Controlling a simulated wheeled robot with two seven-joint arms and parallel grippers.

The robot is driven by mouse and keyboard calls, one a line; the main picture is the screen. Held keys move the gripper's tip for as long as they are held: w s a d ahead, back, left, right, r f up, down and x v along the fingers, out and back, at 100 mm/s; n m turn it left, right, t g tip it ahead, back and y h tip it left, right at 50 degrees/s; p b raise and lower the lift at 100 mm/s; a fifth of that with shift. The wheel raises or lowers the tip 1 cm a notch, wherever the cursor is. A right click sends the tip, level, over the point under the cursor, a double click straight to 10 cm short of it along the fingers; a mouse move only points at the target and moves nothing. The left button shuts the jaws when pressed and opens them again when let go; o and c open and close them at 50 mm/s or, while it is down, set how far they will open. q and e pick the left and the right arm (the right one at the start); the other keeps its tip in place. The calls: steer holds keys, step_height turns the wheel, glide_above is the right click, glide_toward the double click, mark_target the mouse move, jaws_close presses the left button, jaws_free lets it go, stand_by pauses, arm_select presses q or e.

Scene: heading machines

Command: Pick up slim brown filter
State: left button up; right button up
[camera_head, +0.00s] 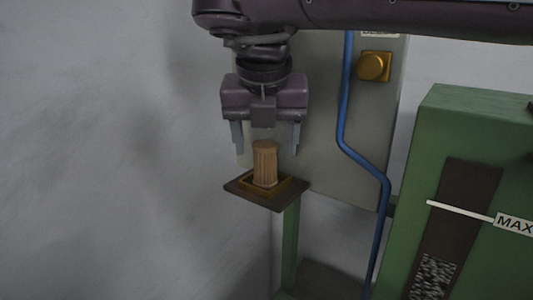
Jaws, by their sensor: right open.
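The slim brown filter (265,165) is a small ribbed cylinder. It stands upright in a shallow brown holder (283,187) on top of a green post. My right gripper (266,150) points down above the filter, with its two grey fingers spread to the left and right of the filter's top. The fingers look apart from the filter, and nothing is held. How far the fingers stand in front of or behind the filter is hard to tell. My left gripper is not in view.
A green post (290,240) carries the holder. A grey panel (320,120) with a yellow knob (374,66) and a blue pipe (342,115) stands behind. A green machine (425,140) marked MAX fills the right. The left side shows only bare grey wall.

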mark_target(265, 160)
steer(key=p+x, duration=0.1)
steer(key=x, duration=0.3)
steer(key=shift+a+f, duration=0.1)
steer(key=shift+f, duration=0.2)
steer(key=shift+w+f, duration=0.25)
steer(key=shift+s+r, duration=0.1)
steer(key=shift+s, duration=0.1)
steer(key=c, duration=1.1)
steer(key=shift+o, duration=0.2)
steer(key=shift+w, duration=0.1)
